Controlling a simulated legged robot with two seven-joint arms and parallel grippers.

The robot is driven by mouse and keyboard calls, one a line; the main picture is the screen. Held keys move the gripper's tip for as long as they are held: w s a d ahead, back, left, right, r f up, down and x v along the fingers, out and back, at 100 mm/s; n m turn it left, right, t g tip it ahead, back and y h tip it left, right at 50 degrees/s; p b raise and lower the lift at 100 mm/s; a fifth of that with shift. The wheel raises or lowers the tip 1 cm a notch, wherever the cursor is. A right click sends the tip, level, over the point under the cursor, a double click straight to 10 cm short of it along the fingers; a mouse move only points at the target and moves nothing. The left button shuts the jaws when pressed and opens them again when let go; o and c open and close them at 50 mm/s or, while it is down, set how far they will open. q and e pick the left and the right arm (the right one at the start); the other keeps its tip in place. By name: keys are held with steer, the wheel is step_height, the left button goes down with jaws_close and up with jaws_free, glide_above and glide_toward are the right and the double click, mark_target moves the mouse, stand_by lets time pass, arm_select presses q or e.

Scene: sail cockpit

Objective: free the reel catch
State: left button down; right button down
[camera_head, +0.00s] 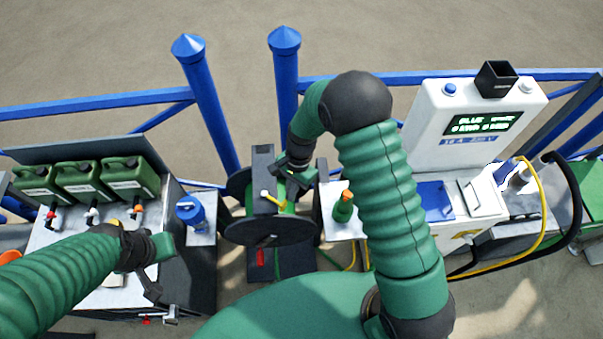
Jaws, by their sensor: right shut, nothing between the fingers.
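The reel (270,232) stands in the middle, a dark drum with round black flanges. A small yellow-tipped lever (271,199) shows on its upper part; I cannot tell for sure that it is the catch. A red tab (261,257) hangs low at the reel's front. My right gripper (284,183) is shut and empty, just above and right of the lever. Whether it touches the lever or reel is unclear. My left gripper (158,270) is left of the reel, over the front of the left cabinet; its fingers are too unclear to tell their opening.
Several green canisters (120,178) stand on the left cabinet, with a blue-topped part (190,209) beside them. A green bottle (343,208) stands on a pale shelf right of the reel. A white display unit (470,125) and cables are farther right. Blue posts (208,100) rise behind.

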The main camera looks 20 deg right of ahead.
mark_target(285, 205)
steer(key=s+a+m, duration=0.1)
steer(key=m, duration=0.1)
steer(key=s+a+m+p, duration=0.1)
steer(key=a+m+t, duration=0.1)
steer(key=m, duration=0.1)
steer(key=shift+s+m, duration=0.3)
steer(key=shift+s, duration=0.1)
steer(key=shift+s+a+m+t+p, duration=0.25)
steer(key=shift+a+m+p, duration=0.1)
steer(key=shift+a+m, duration=0.5)
steer(key=shift+s+a+m+t+p, duration=0.2)
steer(key=shift+a+m+t+p, duration=0.1)
steer(key=shift+a+m, duration=0.5)
steer(key=shift+d, duration=0.1)
